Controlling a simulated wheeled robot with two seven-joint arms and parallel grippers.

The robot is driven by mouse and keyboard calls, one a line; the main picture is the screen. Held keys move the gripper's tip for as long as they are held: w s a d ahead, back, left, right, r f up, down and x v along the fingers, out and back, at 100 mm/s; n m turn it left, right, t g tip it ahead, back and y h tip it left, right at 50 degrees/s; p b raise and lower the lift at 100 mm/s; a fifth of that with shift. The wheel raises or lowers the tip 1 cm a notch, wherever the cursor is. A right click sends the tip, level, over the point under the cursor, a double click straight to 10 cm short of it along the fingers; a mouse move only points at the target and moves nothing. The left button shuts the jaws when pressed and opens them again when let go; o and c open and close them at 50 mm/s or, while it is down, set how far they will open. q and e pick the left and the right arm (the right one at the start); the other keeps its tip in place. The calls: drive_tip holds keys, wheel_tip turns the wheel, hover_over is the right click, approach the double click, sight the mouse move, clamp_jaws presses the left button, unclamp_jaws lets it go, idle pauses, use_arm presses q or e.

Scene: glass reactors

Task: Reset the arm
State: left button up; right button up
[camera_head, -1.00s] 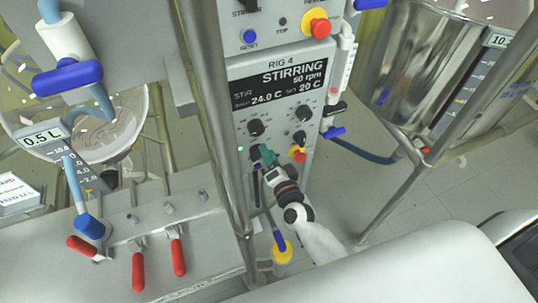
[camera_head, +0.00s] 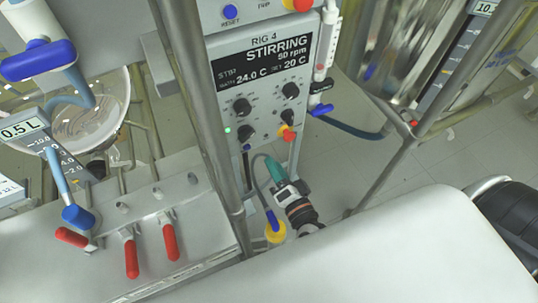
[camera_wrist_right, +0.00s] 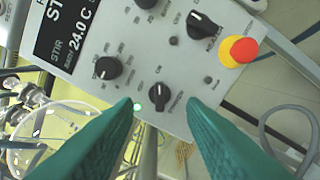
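My right gripper (camera_head: 274,170) has teal fingers and sits just below and in front of the lower part of the RIG 4 control panel (camera_head: 270,110). In the right wrist view its two fingers (camera_wrist_right: 163,103) stand apart with nothing between them. A black knob (camera_wrist_right: 159,97) and a lit green light show beyond the gap, and the fingers look clear of the panel. The panel's display (camera_head: 265,62) reads STIRRING, 24.0 C and 20 C. My left gripper is not in view.
A metal post (camera_head: 205,100) stands left of the panel. Red-handled valves (camera_head: 131,258) and a glass vessel (camera_head: 90,120) are at the left. A steel vessel (camera_head: 415,50) stands at the upper right. A red-and-yellow button (camera_wrist_right: 238,50) is on the panel. Floor shows between.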

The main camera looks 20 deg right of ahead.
drive_tip(key=shift+s, duration=0.3)
idle(0.4)
